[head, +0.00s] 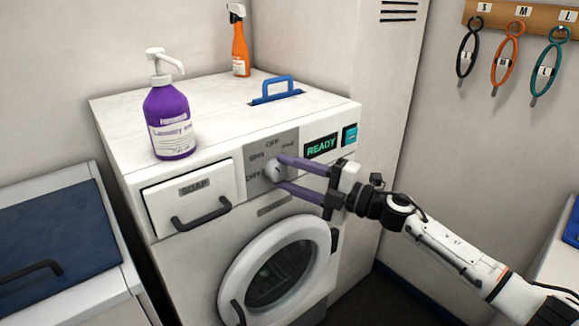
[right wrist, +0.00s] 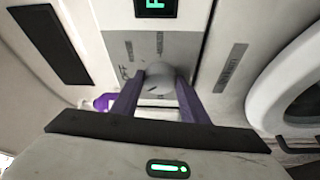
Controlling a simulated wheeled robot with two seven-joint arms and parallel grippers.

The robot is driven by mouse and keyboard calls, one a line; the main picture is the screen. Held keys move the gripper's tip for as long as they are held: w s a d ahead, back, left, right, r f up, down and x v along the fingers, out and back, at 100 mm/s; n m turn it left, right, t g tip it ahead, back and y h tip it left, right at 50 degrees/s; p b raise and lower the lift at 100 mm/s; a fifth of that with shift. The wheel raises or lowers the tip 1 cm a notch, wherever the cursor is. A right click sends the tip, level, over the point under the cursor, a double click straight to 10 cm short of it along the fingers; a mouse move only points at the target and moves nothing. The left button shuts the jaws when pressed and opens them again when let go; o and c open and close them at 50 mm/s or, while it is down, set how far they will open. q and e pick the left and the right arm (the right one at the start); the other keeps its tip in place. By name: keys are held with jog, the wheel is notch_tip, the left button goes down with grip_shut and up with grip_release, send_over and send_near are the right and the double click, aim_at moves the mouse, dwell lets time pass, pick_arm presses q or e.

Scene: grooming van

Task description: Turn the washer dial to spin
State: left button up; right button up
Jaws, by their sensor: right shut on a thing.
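The washer (head: 215,195) stands in the middle of the head view, with a grey dial panel (head: 258,177) on its front. The round pale dial (head: 272,171) sits on that panel, among printed labels. My right gripper (head: 279,172) has its purple fingers around the dial, one above and one below. In the right wrist view, the dial (right wrist: 158,78) lies between the two fingertips, with a dark mark on its face. I cannot surely read which label the mark points to. My left gripper is not in view.
A READY display (head: 321,146) and a teal button (head: 350,135) sit right of the dial. The soap drawer (head: 190,196) is at left, the round door (head: 275,270) below. A purple pump bottle (head: 170,120) and an orange spray bottle (head: 240,48) stand on top.

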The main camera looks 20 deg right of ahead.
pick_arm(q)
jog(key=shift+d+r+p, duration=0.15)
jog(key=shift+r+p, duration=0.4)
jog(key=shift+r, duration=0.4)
pick_arm(e)
jog(key=shift+r+n, duration=0.1)
jog(key=shift+n, duration=0.6)
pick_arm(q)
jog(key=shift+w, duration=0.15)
pick_arm(e)
jog(key=o, duration=1.1)
jog(key=shift+c, duration=0.2)
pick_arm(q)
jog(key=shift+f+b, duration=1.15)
pick_arm(e)
jog(key=v, duration=1)
jog(key=shift+d+r, duration=0.15)
jog(key=shift+r, duration=0.1)
jog(key=shift+s, duration=0.1)
